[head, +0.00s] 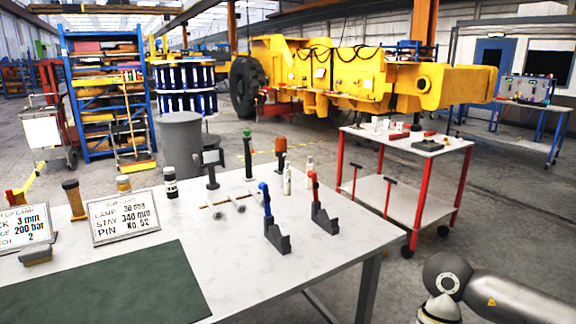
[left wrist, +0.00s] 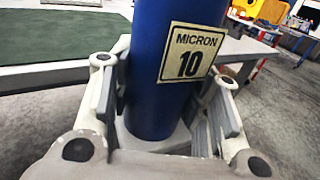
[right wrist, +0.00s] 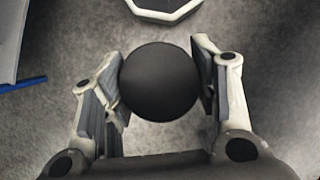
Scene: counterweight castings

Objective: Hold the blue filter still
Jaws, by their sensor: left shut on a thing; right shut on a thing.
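The blue filter (left wrist: 150,75) is a blue cylinder with a cream label reading "MICRON 10" in the left wrist view. My left gripper (left wrist: 168,100) is shut on it, with a finger on each side. The filter's top is cut off by the frame, and its lower end is near a pale grey surface; I cannot tell whether it rests there. My right gripper (right wrist: 160,76) is shut on a dark round thing (right wrist: 160,82), seen end-on above the floor. Neither gripper shows in the head view.
A white table (head: 335,240) with a green mat (head: 110,285) carries two sign cards, bottles and small clamps. A red-legged cart (head: 405,205) stands behind it at right. A grey drum (head: 181,145) stands beyond the table. Grey floor is open at right.

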